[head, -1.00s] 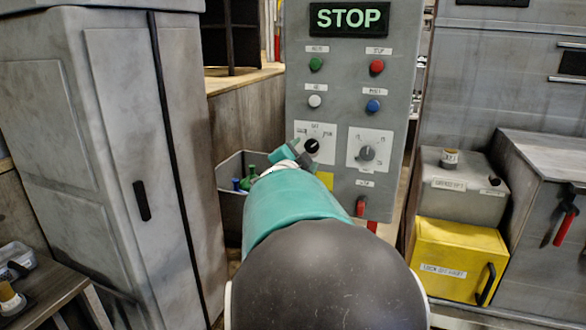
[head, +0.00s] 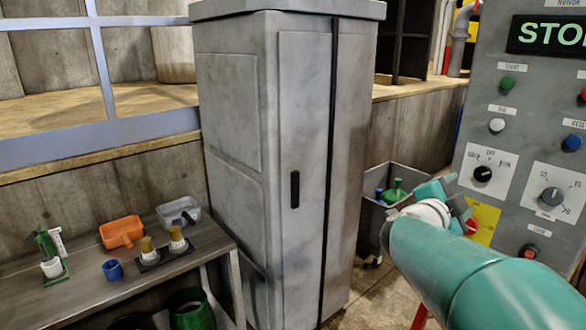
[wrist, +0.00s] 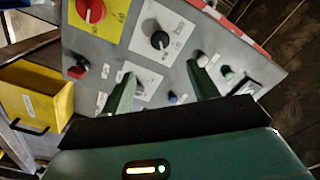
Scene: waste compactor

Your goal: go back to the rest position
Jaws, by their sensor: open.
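My gripper (wrist: 163,88) is open and empty in the wrist view, its two green fingers spread in front of the grey control panel (wrist: 110,50). I cannot tell the exact gap between fingers and panel. In the head view my teal arm reaches in from the lower right. The gripper (head: 452,203) shows there as a small teal and grey end just left of the panel (head: 465,165), its fingertips hard to make out. The panel's lit sign (head: 550,34) is cut off at the right edge and shows "STO".
A tall grey cabinet (head: 230,110) stands in the middle. A low bench (head: 205,245) at left holds an orange tray (head: 121,232), a clear tub (head: 178,212) and a blue cup (head: 112,270). A grey bin (head: 372,225) with bottles stands behind my gripper. A yellow box (wrist: 38,95) shows in the wrist view.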

